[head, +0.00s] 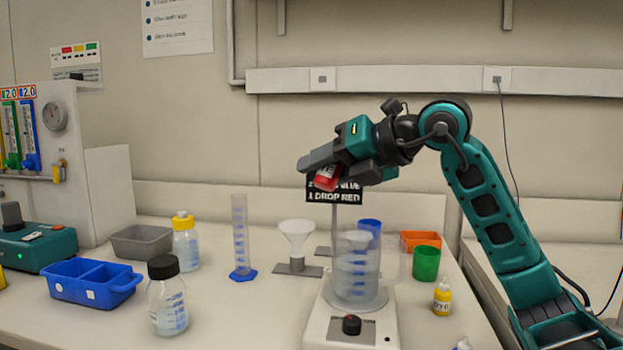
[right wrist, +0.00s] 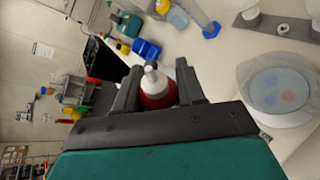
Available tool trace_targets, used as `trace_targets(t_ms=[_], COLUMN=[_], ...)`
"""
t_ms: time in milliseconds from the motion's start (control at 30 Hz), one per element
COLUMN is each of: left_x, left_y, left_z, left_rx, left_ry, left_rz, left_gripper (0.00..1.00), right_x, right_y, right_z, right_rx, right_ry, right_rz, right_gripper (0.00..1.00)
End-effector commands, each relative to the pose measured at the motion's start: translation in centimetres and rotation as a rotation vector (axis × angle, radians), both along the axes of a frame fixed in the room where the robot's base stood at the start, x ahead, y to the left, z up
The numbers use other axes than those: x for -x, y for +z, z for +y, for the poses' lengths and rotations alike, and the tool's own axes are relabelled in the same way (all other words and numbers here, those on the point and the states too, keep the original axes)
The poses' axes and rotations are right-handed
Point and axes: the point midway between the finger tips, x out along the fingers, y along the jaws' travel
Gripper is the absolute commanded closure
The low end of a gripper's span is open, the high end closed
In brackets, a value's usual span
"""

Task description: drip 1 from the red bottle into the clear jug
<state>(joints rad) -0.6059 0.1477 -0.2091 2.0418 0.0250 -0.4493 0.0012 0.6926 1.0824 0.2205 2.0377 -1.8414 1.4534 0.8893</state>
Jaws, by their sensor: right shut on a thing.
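My right gripper (head: 318,168) is shut on the red bottle (head: 327,178), high above the bench. The bottle looks tilted and is partly hidden by the gripper. In the right wrist view the red bottle (right wrist: 158,93) sits between the two fingers (right wrist: 156,88), its white nozzle pointing away from the palm. The clear jug (head: 357,268) stands upright on a white stirrer below the gripper. In the right wrist view the jug (right wrist: 282,88) lies right of the bottle, with bluish and reddish spots in its liquid. No falling drop shows. My left gripper is out of view.
The white stirrer (head: 328,328) has a black knob. A sign (head: 335,192) reading "1 DROP RED" stands behind the jug. A funnel (head: 297,238), blue cup (head: 369,229), green cup (head: 426,264) and yellow dye bottle (head: 441,298) surround it. A black-capped bottle (head: 167,300) stands front left.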

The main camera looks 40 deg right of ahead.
Motion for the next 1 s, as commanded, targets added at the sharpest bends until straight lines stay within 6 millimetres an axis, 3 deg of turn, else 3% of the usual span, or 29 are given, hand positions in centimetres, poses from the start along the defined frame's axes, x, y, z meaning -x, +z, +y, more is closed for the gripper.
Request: trace_targets(t_ms=[267, 500, 867, 1000], left_x=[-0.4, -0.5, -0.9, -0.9], left_y=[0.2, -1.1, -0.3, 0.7], left_z=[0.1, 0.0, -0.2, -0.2], left_rx=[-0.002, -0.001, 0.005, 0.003], left_ry=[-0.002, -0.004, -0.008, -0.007], left_rz=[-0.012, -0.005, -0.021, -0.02], left_gripper=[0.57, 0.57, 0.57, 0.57], right_x=[-0.1, -0.1, -0.3, -0.9], right_y=[-0.5, -0.5, -0.7, -0.3], right_z=[-1.0, -0.9, -1.9, -1.6], right_rx=[0.221, 0.19, 0.418, 0.408], right_ry=[-0.004, -0.003, -0.002, 0.001], right_rz=[-0.034, -0.033, -0.063, -0.062], right_gripper=[0.85, 0.85, 0.85, 0.85])
